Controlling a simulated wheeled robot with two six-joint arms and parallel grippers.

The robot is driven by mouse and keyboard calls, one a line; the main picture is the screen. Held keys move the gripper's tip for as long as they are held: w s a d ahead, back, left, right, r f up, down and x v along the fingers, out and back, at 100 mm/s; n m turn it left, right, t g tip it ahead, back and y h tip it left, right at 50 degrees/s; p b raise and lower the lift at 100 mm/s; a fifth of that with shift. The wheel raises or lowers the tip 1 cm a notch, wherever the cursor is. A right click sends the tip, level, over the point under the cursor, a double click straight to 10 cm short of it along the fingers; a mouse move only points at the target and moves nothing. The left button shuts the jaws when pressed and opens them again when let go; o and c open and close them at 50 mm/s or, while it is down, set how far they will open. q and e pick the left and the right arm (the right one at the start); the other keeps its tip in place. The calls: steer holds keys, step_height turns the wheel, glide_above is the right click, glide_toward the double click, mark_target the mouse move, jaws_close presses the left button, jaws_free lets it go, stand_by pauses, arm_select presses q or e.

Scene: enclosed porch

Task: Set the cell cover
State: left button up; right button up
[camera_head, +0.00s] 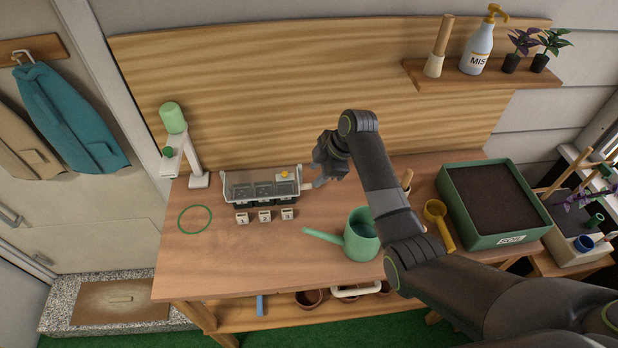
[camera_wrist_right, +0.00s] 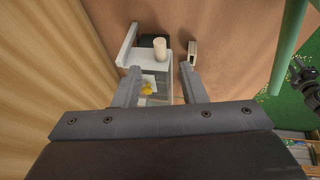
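A grey and white cell tray (camera_head: 236,193) stands on the wooden table, with several cells under what looks like a clear cover. A yellow piece (camera_head: 285,174) sits near its right end; it also shows in the right wrist view (camera_wrist_right: 147,89). Which part is the cell cover, I cannot tell for sure. My right gripper (camera_head: 314,182) is at the tray's right end. In the right wrist view its fingers (camera_wrist_right: 158,76) are apart, with the white end of the tray (camera_wrist_right: 136,58) and its pale round peg (camera_wrist_right: 160,47) just beyond.
Small white blocks (camera_head: 264,216) stand in front of the tray. A green watering can (camera_head: 361,238), yellow scoop (camera_head: 439,224) and green soil box (camera_head: 470,224) are right.

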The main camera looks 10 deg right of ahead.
mark_target(307, 185)
steer(key=shift+p+x, duration=0.3)
steer(key=shift+x, duration=2.55)
steer(key=shift+d, duration=0.1)
jaws_close()
